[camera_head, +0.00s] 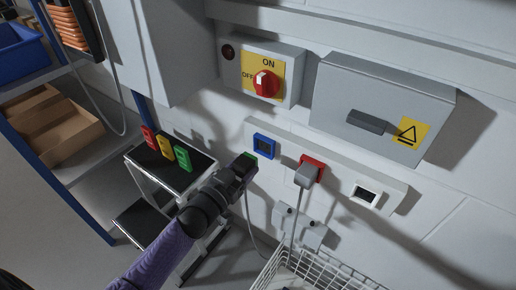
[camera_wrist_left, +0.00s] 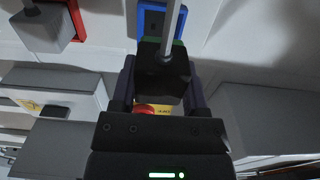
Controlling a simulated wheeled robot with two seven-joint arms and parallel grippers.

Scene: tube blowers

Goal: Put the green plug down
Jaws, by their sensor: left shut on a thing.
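My left gripper (camera_head: 243,164) is shut on the green plug (camera_head: 251,157), close to the wall panel. Only a green edge of the plug shows past the fingers. In the left wrist view the plug (camera_wrist_left: 163,72) is a dark body with a green rim between the fingers, and a grey cable runs from it. It is just in front of the blue socket (camera_head: 264,146), which also shows in the left wrist view (camera_wrist_left: 153,20). I cannot tell whether plug and socket touch. My right gripper is not in view.
A grey plug (camera_head: 307,175) sits in the red socket (camera_head: 314,160); a white socket (camera_head: 367,194) is further right. Red (camera_head: 149,137), yellow (camera_head: 166,147) and green (camera_head: 183,159) tags stand on a black-topped stand (camera_head: 198,178). A wire basket (camera_head: 330,268) is below the panel.

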